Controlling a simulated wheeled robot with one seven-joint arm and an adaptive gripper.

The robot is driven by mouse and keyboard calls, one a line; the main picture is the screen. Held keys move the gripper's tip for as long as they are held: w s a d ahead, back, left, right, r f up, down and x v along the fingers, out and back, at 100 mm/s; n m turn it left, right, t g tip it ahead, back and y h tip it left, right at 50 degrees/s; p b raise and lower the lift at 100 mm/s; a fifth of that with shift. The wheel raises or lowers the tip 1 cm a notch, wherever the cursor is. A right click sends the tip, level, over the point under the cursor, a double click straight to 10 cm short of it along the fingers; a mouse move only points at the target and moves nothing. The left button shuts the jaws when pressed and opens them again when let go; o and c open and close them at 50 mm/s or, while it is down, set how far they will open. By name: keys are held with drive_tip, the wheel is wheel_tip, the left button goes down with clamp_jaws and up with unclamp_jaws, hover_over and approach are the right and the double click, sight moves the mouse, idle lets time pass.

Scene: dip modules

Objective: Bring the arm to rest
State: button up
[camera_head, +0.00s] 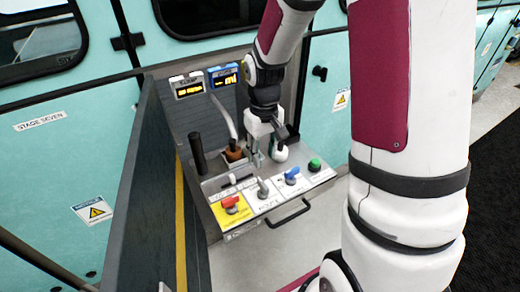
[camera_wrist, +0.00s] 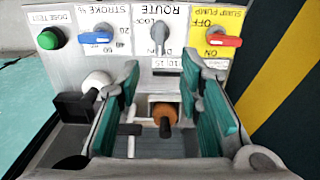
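My gripper (camera_head: 270,148) hangs at the end of my arm, low over the back part of a grey control panel (camera_head: 300,186). In the wrist view, its two teal fingers (camera_wrist: 160,80) stand apart with a gap between them. A brown-orange knob (camera_wrist: 165,118) shows through that gap; whether the fingers touch anything cannot be told. The same brown knob (camera_head: 234,151) is left of the gripper in the head view. A white round knob (camera_wrist: 97,83) is just outside one finger.
The panel's front carries a red switch (camera_head: 231,204), a grey route lever (camera_head: 263,189), a blue lever (camera_head: 292,175) and a green button (camera_head: 314,165). A dark upright handle (camera_head: 197,153) stands at left. Two displays (camera_head: 223,76) are behind. A dark partition (camera_head: 145,190) bounds the left side.

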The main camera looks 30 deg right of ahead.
drive_tip(key=s+a+r+t+p, duration=0.2)
drive_tip(key=s+a+r, duration=0.1)
drive_tip(key=s+r, duration=0.8)
drive_tip(key=s+a+r+t+p, duration=0.2)
drive_tip(key=s+a+r+p, duration=0.1)
drive_tip(key=s+r, duration=0.9)
wheel_tip(320, 180, up, 2)
drive_tip(key=shift+r+m, duration=0.2)
drive_tip(key=shift+m, duration=0.1)
